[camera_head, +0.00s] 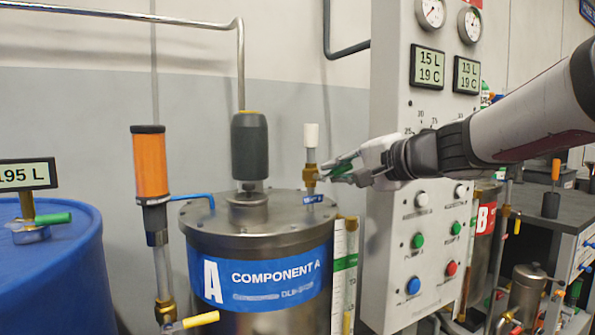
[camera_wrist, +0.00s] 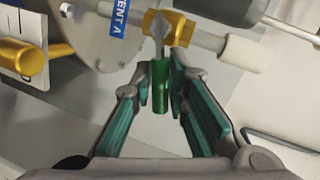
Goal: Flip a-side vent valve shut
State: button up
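The A-side vent valve (camera_head: 310,171) is a brass body on a short pipe with a white cap, on the lid of the steel Component A tank (camera_head: 255,268). In the wrist view the brass valve body (camera_wrist: 178,29) sits beside a blue tag reading "VENT A" (camera_wrist: 119,18). Its green handle (camera_wrist: 160,86) sticks out from the brass, at right angles to the pipe. My gripper (camera_wrist: 160,75) is open, its fingers on either side of the handle. In the head view my gripper (camera_head: 338,168) reaches the valve from the right. I cannot tell whether a finger touches the handle.
A grey control panel (camera_head: 385,95) with gauges and buttons stands close behind my wrist. A dark grey cylinder (camera_head: 249,145) rises from the lid. An orange-topped column (camera_head: 150,168) stands left of the tank, and a blue drum (camera_head: 60,270) is at far left.

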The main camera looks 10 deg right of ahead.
grip_shut()
jog(key=f+m+b, duration=0.1)
jog(key=b, duration=0.1)
jog(key=shift+d+b, duration=0.15)
jog(key=shift+b, duration=0.15)
jog(key=shift+f+m+y+b, duration=0.2)
jog(key=shift+m+y+b, duration=0.3)
jog(key=shift+m+b, duration=0.35)
jog(key=o, duration=0.7)
grip_release()
jog(key=shift+r, duration=0.1)
jog(key=v, duration=1.2)
